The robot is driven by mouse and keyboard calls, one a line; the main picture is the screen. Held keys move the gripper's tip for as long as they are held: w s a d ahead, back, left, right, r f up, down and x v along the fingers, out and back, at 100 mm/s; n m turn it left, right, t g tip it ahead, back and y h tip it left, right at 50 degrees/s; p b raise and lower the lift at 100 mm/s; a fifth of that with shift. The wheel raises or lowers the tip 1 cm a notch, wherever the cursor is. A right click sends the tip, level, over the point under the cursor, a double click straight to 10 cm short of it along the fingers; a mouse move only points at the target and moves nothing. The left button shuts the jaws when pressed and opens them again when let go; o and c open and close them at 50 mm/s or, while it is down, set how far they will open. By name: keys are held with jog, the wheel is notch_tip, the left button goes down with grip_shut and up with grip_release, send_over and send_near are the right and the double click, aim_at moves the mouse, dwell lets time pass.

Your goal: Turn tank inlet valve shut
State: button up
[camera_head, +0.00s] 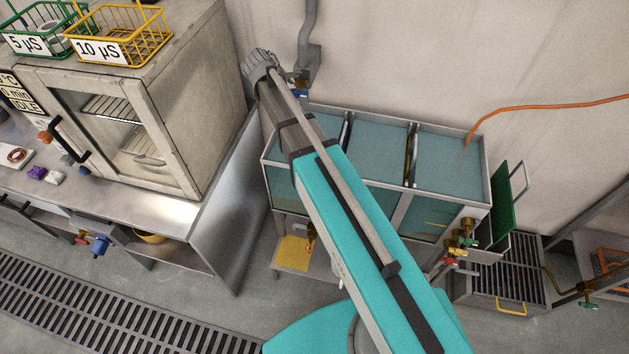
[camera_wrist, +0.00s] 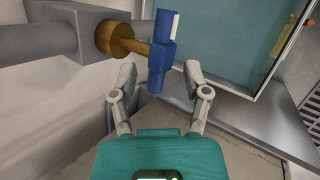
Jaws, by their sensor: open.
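The tank inlet valve has a blue lever (camera_wrist: 162,62) on a brass stem (camera_wrist: 118,40), at the end of a grey pipe fitting (camera_wrist: 68,34). In the head view, the lever (camera_head: 301,93) shows small beside the wall pipe above the tank's back left corner. My gripper (camera_wrist: 161,70) is open and empty in the wrist view, one finger on each side of the lever's lower end. I cannot tell whether a finger touches it. In the head view, my arm hides the gripper's fingers. The tank (camera_head: 455,165) holds bluish water in several compartments.
A grey oven cabinet (camera_head: 185,90) stands left of the tank, with wire baskets (camera_head: 120,45) on top. Other coloured valves (camera_head: 465,240) sit at the tank's right front. An orange hose (camera_head: 540,103) hangs into the tank. A floor grate (camera_head: 120,305) runs in front.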

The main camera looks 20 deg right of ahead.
jog(key=shift+p+v, duration=3.8)
jog(key=shift+v, duration=1.35)
jog(key=s+d+f+m+g+y+b, duration=0.2)
jog(key=s+f+m+b, duration=0.4)
jog(key=s+f+b, duration=0.5)
jog(key=s+d+f+m+g+y+b, duration=0.2)
jog(key=s+d+f+m+y+b, duration=0.1)
jog(key=s+f+m+b, duration=0.4)
jog(key=s+f+y+b, duration=0.1)
jog(key=s+f+b, duration=0.2)
jog(key=f, duration=0.4)
jog(key=shift+s+d+f+b, duration=0.2)
jog(key=shift+s+d+b, duration=0.15)
jog(key=shift+s, duration=0.05)
jog(key=shift+s+m, duration=0.15)
jog(key=shift+m, duration=0.15)
